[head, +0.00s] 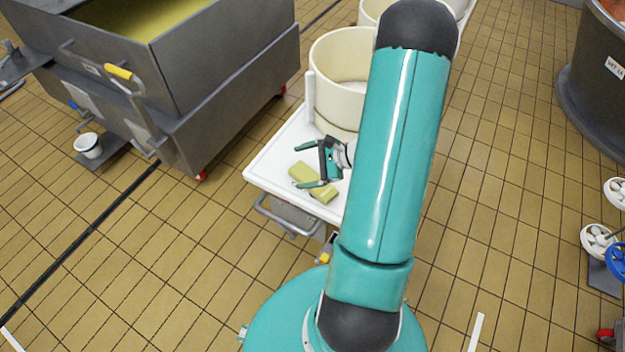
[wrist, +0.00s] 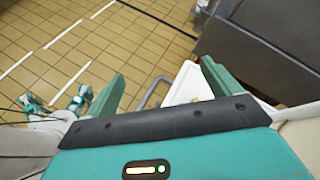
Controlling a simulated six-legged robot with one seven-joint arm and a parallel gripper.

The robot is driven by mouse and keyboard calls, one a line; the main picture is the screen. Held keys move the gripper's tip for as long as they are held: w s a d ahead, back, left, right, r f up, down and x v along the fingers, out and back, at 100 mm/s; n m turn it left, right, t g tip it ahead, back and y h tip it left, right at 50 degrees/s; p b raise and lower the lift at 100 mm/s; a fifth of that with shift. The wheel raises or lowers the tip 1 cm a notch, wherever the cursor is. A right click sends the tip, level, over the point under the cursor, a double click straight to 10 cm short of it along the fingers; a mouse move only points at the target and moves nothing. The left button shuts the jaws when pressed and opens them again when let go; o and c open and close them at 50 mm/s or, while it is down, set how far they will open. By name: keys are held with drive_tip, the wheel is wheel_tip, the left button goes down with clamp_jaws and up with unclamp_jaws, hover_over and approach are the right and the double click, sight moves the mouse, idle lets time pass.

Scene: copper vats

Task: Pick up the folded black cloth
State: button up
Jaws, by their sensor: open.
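I see no folded black cloth in either view. Two yellow-green folded pieces that look like cloth, a left one (head: 302,172) and a right one (head: 323,193), lie on the white cart top (head: 270,172) in the head view. My gripper (head: 300,166) is open and empty over the front part of the cart, by the left piece. I cannot tell its height above them. In the wrist view, my two fingers (wrist: 162,72) stand wide apart, with a corner of the white top (wrist: 183,84) between them. My arm hides the cart's right side.
A cream vat (head: 340,85) stands on the cart just behind my gripper. A dark vat (head: 600,95) is at the far right.

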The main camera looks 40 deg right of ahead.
drive_tip(key=s+d+f+m+t+h, duration=0.25)
drive_tip(key=d+f+m, duration=0.25)
drive_tip(key=f, duration=0.3)
drive_tip(key=m+t+h, duration=0.2)
drive_tip(key=m+h, duration=0.3)
drive_tip(key=m, duration=0.2)
approach(325, 190)
drive_tip(key=shift+s+d+r, duration=0.2)
drive_tip(key=shift+s+r, duration=0.2)
drive_tip(key=shift+s, duration=0.25)
drive_tip(key=shift+w+f, duration=0.25)
drive_tip(key=x, duration=1.3)
drive_tip(key=shift+s+a+f, duration=0.1)
drive_tip(key=shift+a, duration=0.05)
drive_tip(key=c, duration=1.2)
